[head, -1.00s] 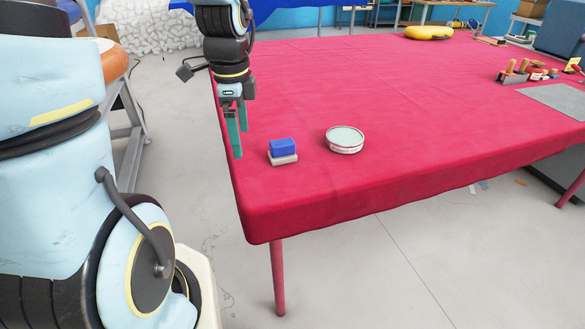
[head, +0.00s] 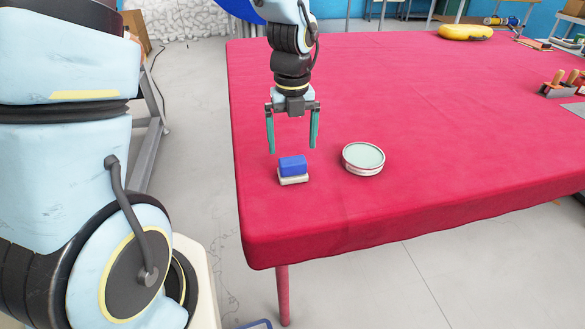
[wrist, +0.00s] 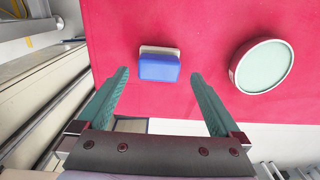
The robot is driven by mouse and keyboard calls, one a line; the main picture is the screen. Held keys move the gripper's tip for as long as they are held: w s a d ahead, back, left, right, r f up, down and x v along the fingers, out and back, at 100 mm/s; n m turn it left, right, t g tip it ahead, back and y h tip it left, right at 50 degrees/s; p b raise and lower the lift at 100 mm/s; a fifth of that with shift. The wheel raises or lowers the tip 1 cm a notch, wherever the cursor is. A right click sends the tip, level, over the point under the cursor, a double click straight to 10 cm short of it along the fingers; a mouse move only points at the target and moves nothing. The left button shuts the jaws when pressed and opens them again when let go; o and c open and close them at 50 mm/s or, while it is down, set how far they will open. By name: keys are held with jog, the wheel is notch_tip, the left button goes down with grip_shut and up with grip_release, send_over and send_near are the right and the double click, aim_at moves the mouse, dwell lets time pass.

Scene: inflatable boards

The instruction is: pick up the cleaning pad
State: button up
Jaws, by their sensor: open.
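The cleaning pad (head: 293,167) is a small block with a blue upper part on a pale base. It lies on the red-covered table near its left front corner. In the wrist view the cleaning pad (wrist: 159,66) shows ahead of the fingers, between their lines. My gripper (head: 292,151) is open and empty, pointing down above and slightly behind the pad. In the wrist view my gripper (wrist: 158,73) has its two green fingers spread wider than the pad, and neither appears to touch it.
A round tin with a pale green top (head: 363,158) stands just right of the pad. The red table (head: 420,110) is clear behind them. A yellow ring (head: 466,32) and wooden-handled tools (head: 556,82) lie farther off. The table's left edge is close to the pad.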

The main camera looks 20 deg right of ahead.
aim_at(292, 160)
jog(key=f, duration=0.2)
jog(key=s+f+p, duration=0.1)
jog(key=f, duration=0.1)
jog(key=shift+a, duration=0.15)
jog(key=shift+w+f, duration=0.1)
jog(key=shift+f, duration=0.55)
jog(key=shift+c, duration=0.4)
jog(key=c, duration=1.1)
jog(key=shift+r+b, duration=0.45)
jog(key=shift+r, duration=4.6)
jog(key=shift+c, duration=0.2)
